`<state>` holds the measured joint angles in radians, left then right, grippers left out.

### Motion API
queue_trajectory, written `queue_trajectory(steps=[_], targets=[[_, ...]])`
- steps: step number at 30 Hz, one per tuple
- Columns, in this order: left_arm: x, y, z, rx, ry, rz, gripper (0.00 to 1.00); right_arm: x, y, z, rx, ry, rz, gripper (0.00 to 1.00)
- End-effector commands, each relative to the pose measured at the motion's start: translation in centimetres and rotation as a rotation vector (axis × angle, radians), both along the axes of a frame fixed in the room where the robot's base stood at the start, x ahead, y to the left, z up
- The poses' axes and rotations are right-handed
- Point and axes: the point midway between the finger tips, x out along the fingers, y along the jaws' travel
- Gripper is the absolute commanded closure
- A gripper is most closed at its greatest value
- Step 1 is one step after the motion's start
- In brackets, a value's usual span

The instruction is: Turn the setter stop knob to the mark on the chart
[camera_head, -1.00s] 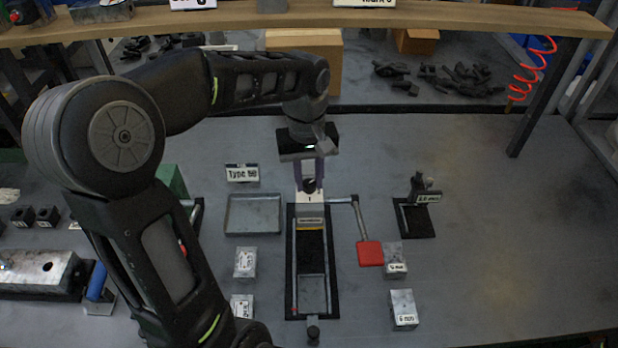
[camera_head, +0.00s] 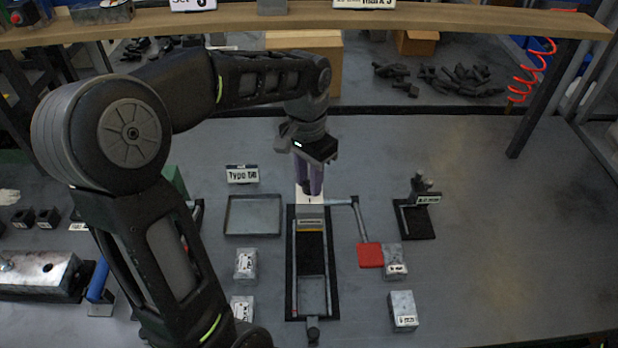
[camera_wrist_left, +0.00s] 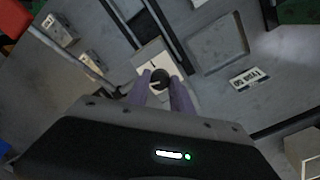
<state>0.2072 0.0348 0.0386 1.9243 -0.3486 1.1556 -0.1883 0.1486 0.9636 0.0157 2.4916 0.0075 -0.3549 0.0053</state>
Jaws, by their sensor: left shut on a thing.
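The setter (camera_head: 312,282) is a long dark fixture lying on the table in the middle of the head view. A pale plate with a small mark stands at its far end, and the black stop knob sits there. The knob (camera_wrist_left: 160,76) shows in the left wrist view between the purple fingertips. My left gripper (camera_head: 309,190) points down over that far end, shut on the knob. In the head view the fingers mostly hide the knob. A chart sign "Mark 3" (camera_head: 364,4) is on the shelf, cut off at the top edge. My right gripper is not in view.
A red-ended lever (camera_head: 370,255) sticks out right of the setter. An empty tray (camera_head: 253,214) and the "Type" sign (camera_head: 242,174) are to the left. Metal blocks (camera_head: 403,310) flank the setter. A small gauge stand (camera_head: 420,215) is at right; the table beyond is clear.

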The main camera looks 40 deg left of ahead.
Motion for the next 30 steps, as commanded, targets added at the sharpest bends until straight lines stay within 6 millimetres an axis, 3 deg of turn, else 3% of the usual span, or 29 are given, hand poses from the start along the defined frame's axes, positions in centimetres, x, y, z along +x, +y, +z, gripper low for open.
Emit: queue_trajectory(steps=[30], targets=[[0.16, -0.05, 0.13, 0.002, -0.003, -0.958, 1.00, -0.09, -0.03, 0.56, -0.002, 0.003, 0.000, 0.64]])
